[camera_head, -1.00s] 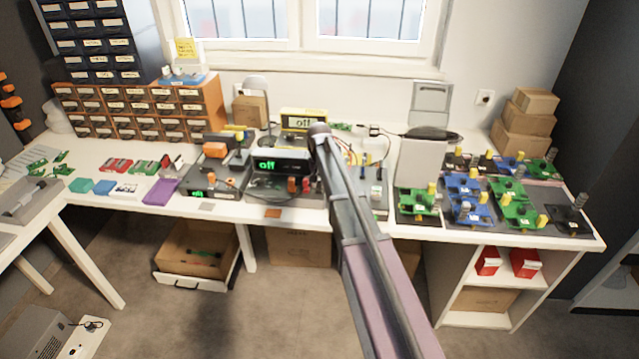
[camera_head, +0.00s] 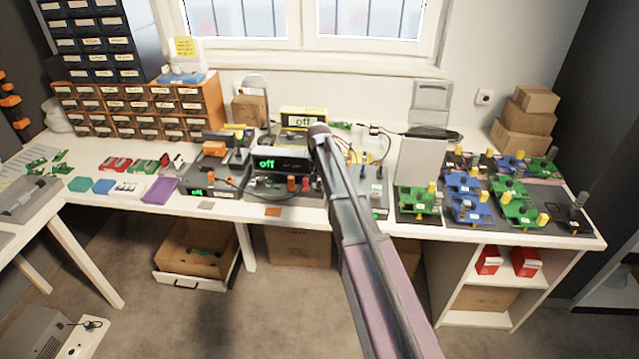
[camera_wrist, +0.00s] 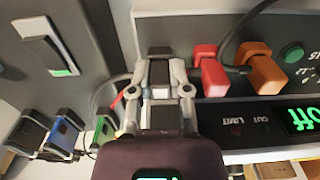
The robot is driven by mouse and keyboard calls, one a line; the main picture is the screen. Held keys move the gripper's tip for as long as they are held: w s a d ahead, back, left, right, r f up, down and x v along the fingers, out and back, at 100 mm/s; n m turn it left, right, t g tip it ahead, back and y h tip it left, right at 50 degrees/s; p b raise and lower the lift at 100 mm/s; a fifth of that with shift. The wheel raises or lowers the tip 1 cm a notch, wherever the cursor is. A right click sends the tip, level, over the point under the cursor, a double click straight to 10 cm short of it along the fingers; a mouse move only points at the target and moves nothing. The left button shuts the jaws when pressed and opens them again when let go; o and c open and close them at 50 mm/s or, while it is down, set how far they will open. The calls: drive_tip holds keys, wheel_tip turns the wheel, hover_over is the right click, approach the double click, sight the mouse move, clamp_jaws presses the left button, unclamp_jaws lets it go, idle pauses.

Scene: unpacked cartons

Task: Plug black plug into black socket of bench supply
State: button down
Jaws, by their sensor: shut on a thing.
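The bench supply (camera_head: 285,163) stands at the middle of the bench with a green "off" display. In the wrist view its panel (camera_wrist: 190,28) fills the top, with a red plug (camera_wrist: 209,72) and an orange plug (camera_wrist: 258,70) side by side in it. My gripper (camera_wrist: 160,75) is shut on the black plug (camera_wrist: 159,70), to the left of the red plug. The plug's front points at the panel; I cannot tell whether it is in a socket. The black socket is hidden behind the plug and fingers. In the head view my arm hides the gripper.
A grey device (camera_wrist: 45,50) with a rocker switch lies left of the gripper in the wrist view. A cable loops close to the red and orange plugs. Circuit boards (camera_head: 468,195) crowd the right side of the bench.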

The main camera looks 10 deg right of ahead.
drive_tip(key=c, duration=0.5)
unclamp_jaws()
drive_tip(key=shift+r, duration=0.1)
